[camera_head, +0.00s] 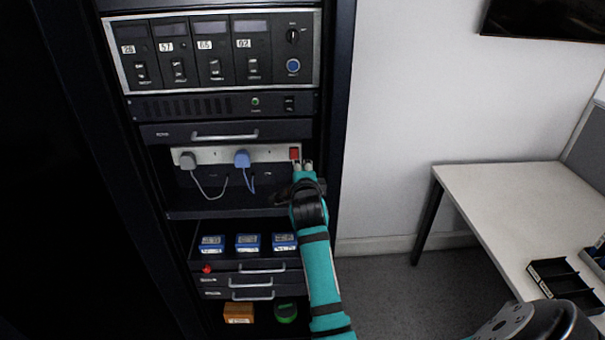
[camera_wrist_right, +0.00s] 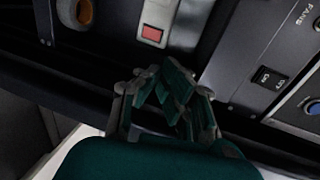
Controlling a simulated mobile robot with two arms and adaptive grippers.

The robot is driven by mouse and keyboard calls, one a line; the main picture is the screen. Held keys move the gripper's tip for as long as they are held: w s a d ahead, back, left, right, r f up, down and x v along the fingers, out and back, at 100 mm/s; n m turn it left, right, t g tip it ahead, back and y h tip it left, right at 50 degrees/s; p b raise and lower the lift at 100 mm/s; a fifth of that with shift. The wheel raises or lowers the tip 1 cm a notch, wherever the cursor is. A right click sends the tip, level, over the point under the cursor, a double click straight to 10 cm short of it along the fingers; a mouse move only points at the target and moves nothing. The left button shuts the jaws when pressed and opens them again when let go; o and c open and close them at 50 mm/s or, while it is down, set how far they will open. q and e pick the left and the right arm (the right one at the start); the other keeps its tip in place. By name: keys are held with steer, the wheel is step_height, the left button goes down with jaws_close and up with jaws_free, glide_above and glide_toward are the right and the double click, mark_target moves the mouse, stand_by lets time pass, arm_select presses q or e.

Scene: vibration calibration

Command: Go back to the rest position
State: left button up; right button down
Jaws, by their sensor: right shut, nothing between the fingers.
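My right gripper (camera_head: 304,165) is in front of the rack, at the right end of the white power strip (camera_head: 220,155), just below its red switch (camera_head: 294,153). Its fingers are closed with nothing between them. In the right wrist view the closed gripper (camera_wrist_right: 165,85) points toward the strip, and the red switch (camera_wrist_right: 152,33) shows just past the fingertips. I cannot tell whether the fingertips touch the strip. My left gripper is not in view.
A grey plug (camera_head: 187,161) and a blue plug (camera_head: 241,159) sit in the strip, cables hanging. Above is a panel of numbered modules (camera_head: 215,55); below, a shelf holds blue boxes (camera_head: 248,243). A white table (camera_head: 510,195) with a black tray (camera_head: 565,283) stands at right.

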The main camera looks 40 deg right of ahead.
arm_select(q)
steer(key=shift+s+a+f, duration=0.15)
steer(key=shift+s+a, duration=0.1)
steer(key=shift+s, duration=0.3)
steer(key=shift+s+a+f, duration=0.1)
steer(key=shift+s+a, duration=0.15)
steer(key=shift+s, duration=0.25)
arm_select(e)
steer(key=shift+s+a+r, duration=0.1)
steer(key=shift+s, duration=0.25)
